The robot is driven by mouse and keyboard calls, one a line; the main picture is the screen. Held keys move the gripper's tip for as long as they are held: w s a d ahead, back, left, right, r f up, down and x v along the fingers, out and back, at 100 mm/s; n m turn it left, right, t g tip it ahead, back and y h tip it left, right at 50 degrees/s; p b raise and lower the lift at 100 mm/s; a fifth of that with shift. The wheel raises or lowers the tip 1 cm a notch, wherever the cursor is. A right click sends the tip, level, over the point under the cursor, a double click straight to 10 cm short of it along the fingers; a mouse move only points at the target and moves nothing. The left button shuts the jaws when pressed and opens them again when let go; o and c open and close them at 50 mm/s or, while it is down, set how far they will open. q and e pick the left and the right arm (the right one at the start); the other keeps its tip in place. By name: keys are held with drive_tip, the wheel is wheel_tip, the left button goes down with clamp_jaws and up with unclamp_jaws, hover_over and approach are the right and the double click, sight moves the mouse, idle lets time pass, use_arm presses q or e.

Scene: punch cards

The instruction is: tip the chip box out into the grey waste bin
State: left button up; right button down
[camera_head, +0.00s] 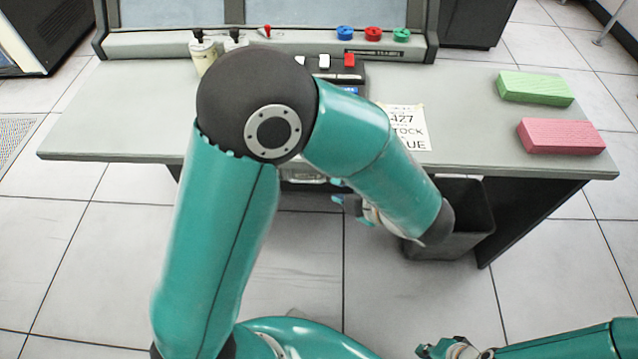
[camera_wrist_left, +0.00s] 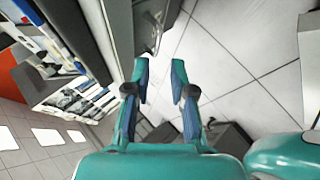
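The grey waste bin (camera_head: 478,215) stands on the floor under the right part of the desk, partly hidden by my left forearm. A small grey metallic box front (camera_head: 303,174) shows below the desk's front edge, mostly hidden behind my left arm; it looks like the chip box, but I cannot be sure. My left gripper (camera_head: 338,190) is just right of it and below the desk edge. In the left wrist view the left gripper (camera_wrist_left: 161,70) has its fingers apart with nothing between them. My right gripper (camera_head: 455,348) is low at the bottom edge, its fingers unclear.
The grey desk (camera_head: 110,115) carries the punch machine (camera_head: 290,40), a printed sheet (camera_head: 408,128), a green card stack (camera_head: 535,88) and a pink card stack (camera_head: 562,136). A dark desk side panel (camera_head: 525,215) stands right of the bin. Tiled floor in front is clear.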

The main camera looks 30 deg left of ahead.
sight(318, 182)
use_arm(q)
drive_tip(key=b+x, duration=0.2)
drive_tip(key=x, duration=0.8)
drive_tip(key=shift+a+f+b, duration=0.1)
drive_tip(key=shift+a+b, duration=0.05)
drive_tip(key=shift+b, duration=0.25)
clamp_jaws()
